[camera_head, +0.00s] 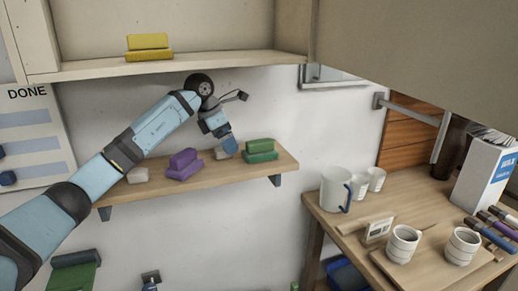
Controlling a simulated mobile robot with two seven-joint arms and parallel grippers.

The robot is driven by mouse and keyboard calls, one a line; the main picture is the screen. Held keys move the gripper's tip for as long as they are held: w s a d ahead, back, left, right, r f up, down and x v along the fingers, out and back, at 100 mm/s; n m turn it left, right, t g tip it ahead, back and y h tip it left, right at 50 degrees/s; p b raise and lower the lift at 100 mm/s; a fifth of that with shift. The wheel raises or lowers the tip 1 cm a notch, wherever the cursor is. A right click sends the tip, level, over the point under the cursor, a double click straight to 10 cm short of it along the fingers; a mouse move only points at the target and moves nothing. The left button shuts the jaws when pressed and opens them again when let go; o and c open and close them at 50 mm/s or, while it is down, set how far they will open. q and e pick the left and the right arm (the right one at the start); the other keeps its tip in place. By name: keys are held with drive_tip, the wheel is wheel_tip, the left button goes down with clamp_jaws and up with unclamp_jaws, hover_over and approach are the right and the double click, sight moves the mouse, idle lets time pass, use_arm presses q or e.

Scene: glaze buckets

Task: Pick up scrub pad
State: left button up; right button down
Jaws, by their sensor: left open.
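Several coloured blocks that look like scrub pads are in view; which one the task means I cannot tell. A purple pair (183,165) and a green pair (261,150) lie stacked on the lower wooden shelf. Pale blocks lie there too, one at the left (138,175) and one between the pairs (221,154). A yellow pair (148,47) is on the upper shelf. My left gripper (227,147) is open and points down over the lower shelf, between the purple and green pairs. A blue part at its tip partly covers the pale block; contact is unclear. My right gripper is out of view.
The lower shelf (111,202) is narrow, with the upper shelf (85,69) above it. A wooden table (343,222) at right holds a pitcher (334,189), cups, markers and a white box (482,176). A whiteboard (30,117) hangs at left.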

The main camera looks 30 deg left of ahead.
sight(259, 141)
use_arm(q)
drive_tip(key=w+d+p, duration=0.1)
drive_tip(key=w+d, duration=0.4)
drive_tip(key=shift+w+r, duration=0.1)
drive_tip(key=shift+w+d, duration=0.2)
drive_tip(key=shift+w, duration=0.1)
drive_tip(key=shift+w+d+p, duration=0.4)
drive_tip(key=shift+d, duration=0.1)
drive_tip(key=x, duration=0.5)
drive_tip(key=shift+a+p, duration=0.1)
drive_tip(key=shift+p, duration=0.2)
drive_tip(key=c, duration=1)
drive_tip(key=shift+c, duration=0.2)
